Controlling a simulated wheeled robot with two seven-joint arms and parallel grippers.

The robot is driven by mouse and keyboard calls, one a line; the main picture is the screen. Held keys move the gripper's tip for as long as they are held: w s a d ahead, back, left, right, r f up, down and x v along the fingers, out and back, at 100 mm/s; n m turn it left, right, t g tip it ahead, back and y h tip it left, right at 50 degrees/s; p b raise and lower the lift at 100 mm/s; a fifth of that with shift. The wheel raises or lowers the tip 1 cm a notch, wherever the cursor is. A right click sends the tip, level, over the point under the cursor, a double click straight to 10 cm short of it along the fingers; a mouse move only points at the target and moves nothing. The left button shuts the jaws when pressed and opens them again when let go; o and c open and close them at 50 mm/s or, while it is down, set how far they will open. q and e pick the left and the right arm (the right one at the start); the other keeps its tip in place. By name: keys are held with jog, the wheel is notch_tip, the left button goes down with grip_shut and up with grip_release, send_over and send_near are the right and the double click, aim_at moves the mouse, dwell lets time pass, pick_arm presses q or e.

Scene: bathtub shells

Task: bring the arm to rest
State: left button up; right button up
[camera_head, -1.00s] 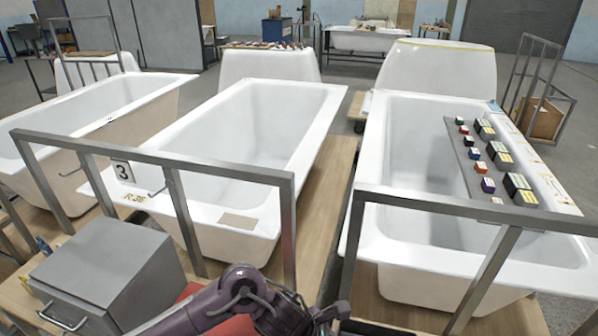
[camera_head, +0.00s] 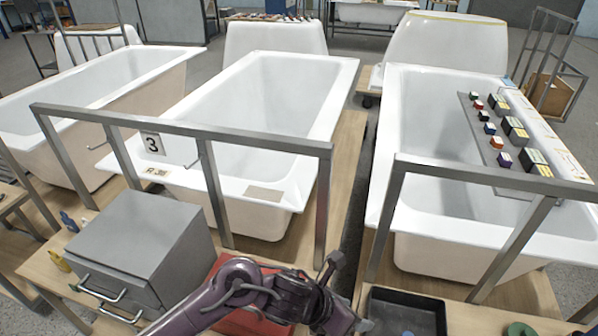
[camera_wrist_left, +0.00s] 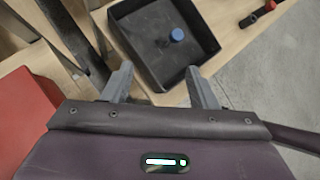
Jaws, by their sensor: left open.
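My left arm comes in from the bottom of the head view, and its gripper (camera_head: 350,322) is near the bottom edge, beside a black tray (camera_head: 402,312). In the left wrist view the two fingers of my left gripper (camera_wrist_left: 160,90) stand apart with nothing between them. They point toward the black tray (camera_wrist_left: 207,38), which holds a blue round-topped object (camera_wrist_left: 177,35). I cannot tell the gap between fingertips and tray. My right gripper is not seen.
A grey metal box (camera_head: 140,245) with handles stands on the wooden bench at left. A red item (camera_head: 250,318) lies behind my arm. Metal rail frames (camera_head: 200,130) stand before the white bathtubs (camera_head: 262,110). Small coloured boxes (camera_head: 495,142) sit on a board across the right tub.

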pick_arm(q)
jog(key=w+a+r+n+t+y, duration=0.1)
jog(key=a+r+n+t+y, duration=0.15)
jog(key=a+n, duration=0.7)
jog(key=w+a+r+n+t+y, duration=0.1)
jog(key=a+n+t, duration=0.2)
jog(key=n, duration=1.3)
jog(key=s+a+f+n+g+y, duration=0.2)
jog(key=s+a+n, duration=0.3)
jog(key=a+n, duration=0.4)
jog(key=s+a+f+n+g+y, duration=0.25)
jog(key=s+a+n, duration=0.25)
jog(key=a+n, duration=0.35)
jog(key=s+f+n+g, duration=0.1)
jog(key=s+f, duration=0.2)
jog(key=f, duration=2.8)
jog(key=s+a+f, duration=0.1)
jog(key=s+f, duration=0.7)
jog(key=s, duration=0.1)
jog(key=s+a+f+g, duration=0.1)
jog(key=s+a+f, duration=0.1)
jog(key=s+f, duration=0.6)
jog(key=shift+s+a+f+g, duration=0.3)
jog(key=shift+s+f, duration=0.05)
jog(key=shift+s, duration=0.8)
